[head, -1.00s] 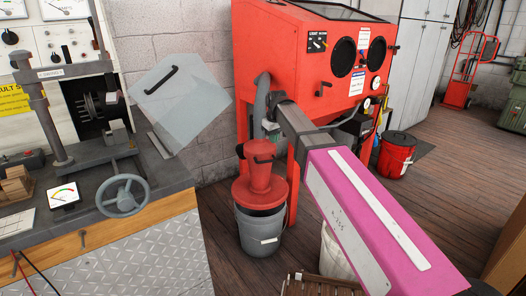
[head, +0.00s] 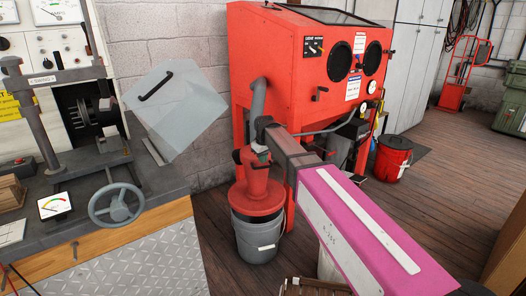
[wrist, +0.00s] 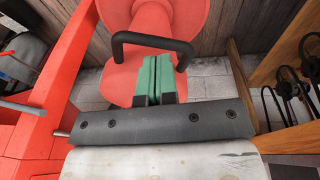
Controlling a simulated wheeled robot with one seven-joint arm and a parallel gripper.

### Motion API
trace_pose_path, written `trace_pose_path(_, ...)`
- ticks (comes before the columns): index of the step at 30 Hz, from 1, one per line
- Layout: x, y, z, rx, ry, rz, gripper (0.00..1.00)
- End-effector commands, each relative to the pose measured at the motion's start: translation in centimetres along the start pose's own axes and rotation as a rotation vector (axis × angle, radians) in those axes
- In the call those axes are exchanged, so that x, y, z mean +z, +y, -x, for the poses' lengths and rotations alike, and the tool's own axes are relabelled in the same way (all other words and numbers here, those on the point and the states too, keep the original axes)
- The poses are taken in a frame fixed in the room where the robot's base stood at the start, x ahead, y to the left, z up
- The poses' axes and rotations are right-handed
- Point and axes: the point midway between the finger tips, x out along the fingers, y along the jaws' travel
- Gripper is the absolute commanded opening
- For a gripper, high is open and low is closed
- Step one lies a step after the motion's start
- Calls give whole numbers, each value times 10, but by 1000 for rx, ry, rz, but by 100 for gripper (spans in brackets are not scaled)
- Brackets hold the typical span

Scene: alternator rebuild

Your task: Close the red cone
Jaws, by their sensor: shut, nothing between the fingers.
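The red cone (head: 257,188) stands upright on a grey bucket (head: 256,237) in front of the red cabinet. In the wrist view its red body (wrist: 170,18) fills the top middle, with a black U-shaped handle (wrist: 152,39) across it. My gripper (head: 262,158) is at the top of the cone in the head view, where the arm partly hides it. In the wrist view its green fingers (wrist: 155,72) are together and empty, between the two arms of the handle. I cannot tell whether they touch the handle or the cone.
The red blasting cabinet (head: 290,70) rises behind the cone. A workbench with a handwheel (head: 117,204) and a clear tilted shield (head: 185,112) stands at the left. A red bucket (head: 392,160) is on the wooden floor at the right. A wooden rack (wrist: 282,60) shows right in the wrist view.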

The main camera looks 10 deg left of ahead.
Motion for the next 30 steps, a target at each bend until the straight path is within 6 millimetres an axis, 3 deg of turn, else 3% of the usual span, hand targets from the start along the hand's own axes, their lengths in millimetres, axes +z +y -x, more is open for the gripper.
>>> trace_pose_path(7,0,0,-23,0,0,0,0)
trace_pose_path(22,0,0,-30,0,0,0,0)
trace_pose_path(30,8,-3,-72,-1,-2,0,0)
